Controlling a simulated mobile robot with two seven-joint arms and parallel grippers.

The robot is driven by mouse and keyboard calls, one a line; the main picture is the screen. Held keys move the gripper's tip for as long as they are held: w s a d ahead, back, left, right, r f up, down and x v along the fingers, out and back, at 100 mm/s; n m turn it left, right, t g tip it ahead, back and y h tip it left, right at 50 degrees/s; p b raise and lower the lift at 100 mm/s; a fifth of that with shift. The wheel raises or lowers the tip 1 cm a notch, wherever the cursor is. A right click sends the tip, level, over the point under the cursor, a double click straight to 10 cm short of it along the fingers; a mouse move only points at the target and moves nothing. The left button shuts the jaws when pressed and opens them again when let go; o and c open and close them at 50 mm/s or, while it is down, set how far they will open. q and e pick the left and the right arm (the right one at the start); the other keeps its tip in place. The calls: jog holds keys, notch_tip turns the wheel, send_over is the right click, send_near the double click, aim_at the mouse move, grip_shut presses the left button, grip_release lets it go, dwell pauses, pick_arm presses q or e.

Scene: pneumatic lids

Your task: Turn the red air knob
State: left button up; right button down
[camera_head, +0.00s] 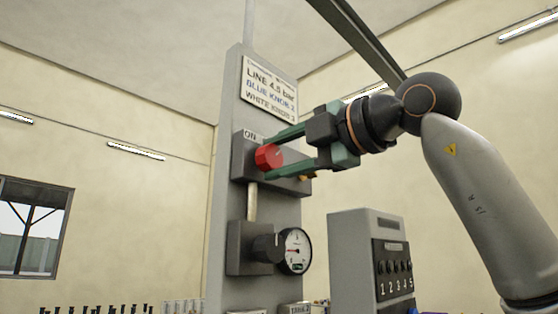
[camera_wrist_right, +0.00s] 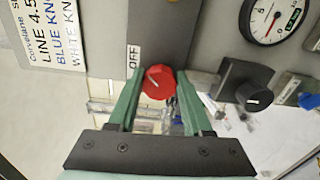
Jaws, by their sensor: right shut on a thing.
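The red air knob (camera_head: 268,157) sits on a grey block on the upright grey panel (camera_head: 228,200). My right gripper (camera_head: 272,153) reaches in from the right and is shut on the red knob. My left gripper is in neither view.
Below the knob is a black knob (camera_head: 265,247) with a round pressure gauge (camera_head: 295,250). A sign (camera_head: 270,88) is fixed above. Several small items line the bottom edge.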

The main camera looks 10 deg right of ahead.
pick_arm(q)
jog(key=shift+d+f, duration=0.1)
pick_arm(e)
jog(key=shift+m, duration=0.3)
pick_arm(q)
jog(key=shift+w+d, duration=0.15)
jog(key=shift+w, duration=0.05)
pick_arm(e)
jog(key=shift+d, duration=0.1)
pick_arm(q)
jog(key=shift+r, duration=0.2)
pick_arm(e)
jog(key=shift+c, duration=1.6)
grip_release()
jog(key=shift+s+d, duration=0.1)
jog(key=shift+s, duration=0.15)
pick_arm(q)
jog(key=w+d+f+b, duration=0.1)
jog(key=b, duration=0.2)
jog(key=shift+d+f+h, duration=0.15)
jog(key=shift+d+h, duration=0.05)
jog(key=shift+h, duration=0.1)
pick_arm(e)
jog(key=v, duration=1.2)
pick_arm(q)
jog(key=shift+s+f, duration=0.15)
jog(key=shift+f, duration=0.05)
